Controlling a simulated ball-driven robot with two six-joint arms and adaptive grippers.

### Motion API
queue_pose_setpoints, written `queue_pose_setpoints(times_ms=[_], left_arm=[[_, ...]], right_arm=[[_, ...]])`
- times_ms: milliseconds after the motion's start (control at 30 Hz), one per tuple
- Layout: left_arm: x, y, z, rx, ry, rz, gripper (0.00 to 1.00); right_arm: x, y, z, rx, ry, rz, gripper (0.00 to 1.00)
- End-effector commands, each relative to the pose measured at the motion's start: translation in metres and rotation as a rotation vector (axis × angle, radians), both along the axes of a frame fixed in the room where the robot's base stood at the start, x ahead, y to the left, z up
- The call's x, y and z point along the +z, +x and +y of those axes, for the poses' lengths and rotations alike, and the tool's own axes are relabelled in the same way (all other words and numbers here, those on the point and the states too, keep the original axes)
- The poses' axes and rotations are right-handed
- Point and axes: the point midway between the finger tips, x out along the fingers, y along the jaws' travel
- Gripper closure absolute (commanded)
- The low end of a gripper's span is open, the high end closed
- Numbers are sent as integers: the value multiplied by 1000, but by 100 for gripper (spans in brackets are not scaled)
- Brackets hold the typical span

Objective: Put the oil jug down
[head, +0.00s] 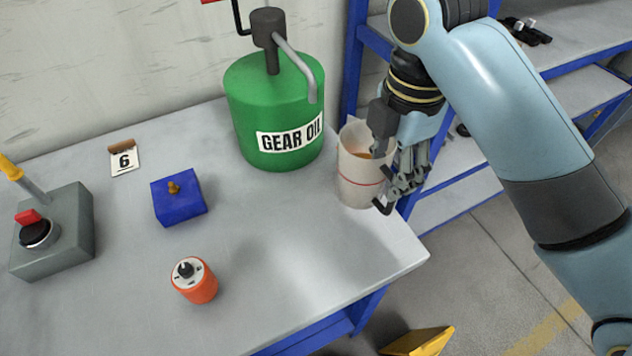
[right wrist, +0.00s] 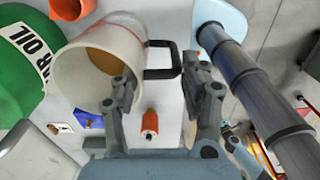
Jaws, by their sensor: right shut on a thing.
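The oil jug (head: 357,180) is a whitish cup with a red line, brown oil inside and a dark handle. It looks upright at the right side of the bench, just right of the green gear oil can. I cannot tell whether its base touches the bench top. My right gripper (head: 396,182) is at the jug's right side, shut on its handle. In the right wrist view the handle (right wrist: 162,73) runs between the fingers of the gripper (right wrist: 163,92), and the jug (right wrist: 85,75) opens toward the camera. My left gripper is out of view.
The green gear oil can (head: 275,105) stands close left of the jug. On the grey bench (head: 300,260) are an orange cylinder (head: 197,286), a blue block (head: 180,198), a number 6 card (head: 124,159) and a grey switch box (head: 60,235). The front right of the bench is clear.

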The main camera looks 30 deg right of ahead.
Motion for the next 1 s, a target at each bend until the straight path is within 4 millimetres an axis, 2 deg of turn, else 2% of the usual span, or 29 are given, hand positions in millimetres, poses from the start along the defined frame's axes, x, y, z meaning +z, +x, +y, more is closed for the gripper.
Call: queue_pose_setpoints(times_ms=[167,433,600,767,1000], left_arm=[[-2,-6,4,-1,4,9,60],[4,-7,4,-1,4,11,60],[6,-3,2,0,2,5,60],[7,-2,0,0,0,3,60],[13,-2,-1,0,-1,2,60]], right_arm=[[-10,12,9,-2,3,1,100],[-46,74,29,1,2,2,100],[-65,101,36,0,-1,2,100],[-74,108,39,0,-1,3,100],[-106,108,39,0,-1,3,100]])
